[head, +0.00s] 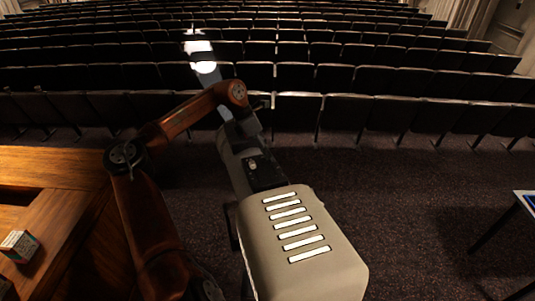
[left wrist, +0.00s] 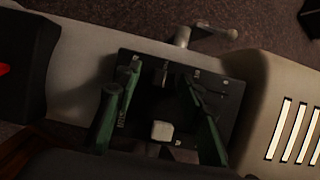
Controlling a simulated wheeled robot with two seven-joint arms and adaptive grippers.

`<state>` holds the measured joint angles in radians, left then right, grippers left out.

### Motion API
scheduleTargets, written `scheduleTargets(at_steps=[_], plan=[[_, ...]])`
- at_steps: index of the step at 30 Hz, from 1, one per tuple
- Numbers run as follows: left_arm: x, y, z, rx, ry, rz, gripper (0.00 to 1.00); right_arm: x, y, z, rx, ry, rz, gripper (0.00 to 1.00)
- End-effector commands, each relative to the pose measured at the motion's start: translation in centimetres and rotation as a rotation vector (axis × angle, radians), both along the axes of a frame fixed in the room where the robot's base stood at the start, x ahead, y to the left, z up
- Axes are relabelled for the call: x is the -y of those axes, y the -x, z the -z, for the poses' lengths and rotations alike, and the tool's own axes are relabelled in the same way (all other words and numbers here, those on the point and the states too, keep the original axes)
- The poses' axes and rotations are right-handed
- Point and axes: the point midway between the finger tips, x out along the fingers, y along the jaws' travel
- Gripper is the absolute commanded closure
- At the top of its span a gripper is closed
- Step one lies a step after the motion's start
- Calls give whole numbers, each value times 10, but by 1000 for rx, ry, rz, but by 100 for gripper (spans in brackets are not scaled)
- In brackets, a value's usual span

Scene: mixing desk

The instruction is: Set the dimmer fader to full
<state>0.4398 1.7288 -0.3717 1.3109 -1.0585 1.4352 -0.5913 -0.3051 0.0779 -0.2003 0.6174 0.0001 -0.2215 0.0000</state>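A long beige spotlight (head: 310,262) with a vented rear housing stands in the middle of the head view. A dark control panel (head: 265,175) is on its body, with a small pale knob (head: 252,163). In the left wrist view, a pale square block (left wrist: 162,131), which looks like the fader knob, shows between my green fingers. A small metal lever (left wrist: 162,73) is farther up the panel. My left gripper (left wrist: 162,85) is open over the panel, its fingers apart on either side. I cannot tell whether either finger touches the block. My right gripper is not in view.
A wooden desk (head: 50,170) is at the left, with a small patterned cube (head: 19,246) on it. A handle (left wrist: 205,30) sticks out from the spotlight's side. A table edge (head: 525,200) shows at the right. Rows of seats (head: 300,105) fill the back.

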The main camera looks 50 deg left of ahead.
Motion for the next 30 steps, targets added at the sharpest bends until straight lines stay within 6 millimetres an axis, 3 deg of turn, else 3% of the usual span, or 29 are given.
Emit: scheduleTargets(at_steps=[2, 8, 21, 30], plan=[[0, 0, 0, 0, 1, 1, 64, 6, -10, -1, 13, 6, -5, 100], [-6, 5, -17, 1, 0, -1, 64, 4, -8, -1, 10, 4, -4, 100], [-32, 29, -94, 4, 0, 0, 64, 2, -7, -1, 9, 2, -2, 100], [-38, 35, -109, 1, 1, -1, 64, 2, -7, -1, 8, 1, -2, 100]])
